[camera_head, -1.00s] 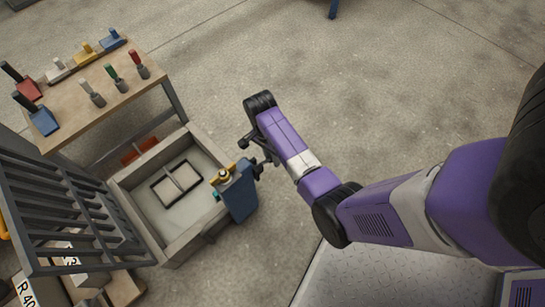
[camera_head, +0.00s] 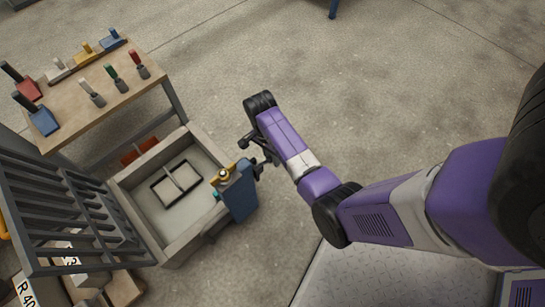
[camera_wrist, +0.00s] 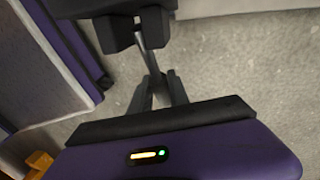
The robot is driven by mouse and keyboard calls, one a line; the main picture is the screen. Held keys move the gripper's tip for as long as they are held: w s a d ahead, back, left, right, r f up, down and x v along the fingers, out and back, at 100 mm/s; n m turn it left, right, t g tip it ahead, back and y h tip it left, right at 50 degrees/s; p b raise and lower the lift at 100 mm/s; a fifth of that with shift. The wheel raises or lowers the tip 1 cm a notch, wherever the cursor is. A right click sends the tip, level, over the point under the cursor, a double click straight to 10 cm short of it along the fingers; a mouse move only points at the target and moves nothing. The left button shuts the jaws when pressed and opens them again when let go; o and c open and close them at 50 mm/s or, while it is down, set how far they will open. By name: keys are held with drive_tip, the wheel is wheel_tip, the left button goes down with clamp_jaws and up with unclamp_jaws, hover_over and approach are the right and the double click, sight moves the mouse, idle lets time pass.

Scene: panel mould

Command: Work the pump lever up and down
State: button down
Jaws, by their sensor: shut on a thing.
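The blue pump (camera_head: 237,195) stands against the right wall of the grey mould, with a yellow part (camera_head: 222,174) on its top. My gripper (camera_head: 258,160) is at the pump's upper right side, beside that top. In the wrist view my gripper (camera_wrist: 137,32) is shut with its dark fingers on a dark bar (camera_wrist: 110,8) at the top edge, which looks like the pump lever. Most of the lever is hidden by the fingers and wrist.
The grey mould (camera_head: 207,147) holds a small dark frame (camera_head: 176,186). A dark grating (camera_head: 70,220) stands at its left. A wooden bench (camera_head: 125,65) with several coloured-handled tools stands behind. The concrete floor to the right of the bench is clear.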

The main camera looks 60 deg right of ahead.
drive_tip(key=shift+r, duration=0.15)
drive_tip(key=r+h+p, duration=0.1)
drive_tip(key=p, duration=0.1)
drive_tip(key=r+h+p, duration=0.1)
drive_tip(key=p, duration=0.1)
drive_tip(key=shift+s+d+g+h, duration=0.15)
drive_tip(key=shift+d+g+h, duration=0.15)
drive_tip(key=shift+g, duration=0.1)
drive_tip(key=shift+d+r+m+g+h+p, duration=0.1)
drive_tip(key=shift+r+m+g+h+p, duration=0.1)
drive_tip(key=shift+r+h+p, duration=0.45)
drive_tip(key=shift+d+r+m+g+h+p, duration=0.15)
drive_tip(key=shift+r+h, duration=0.25)
drive_tip(key=shift+h, duration=0.55)
drive_tip(key=c, duration=1.3)
unclamp_jaws()
drive_tip(key=shift+o, duration=0.2)
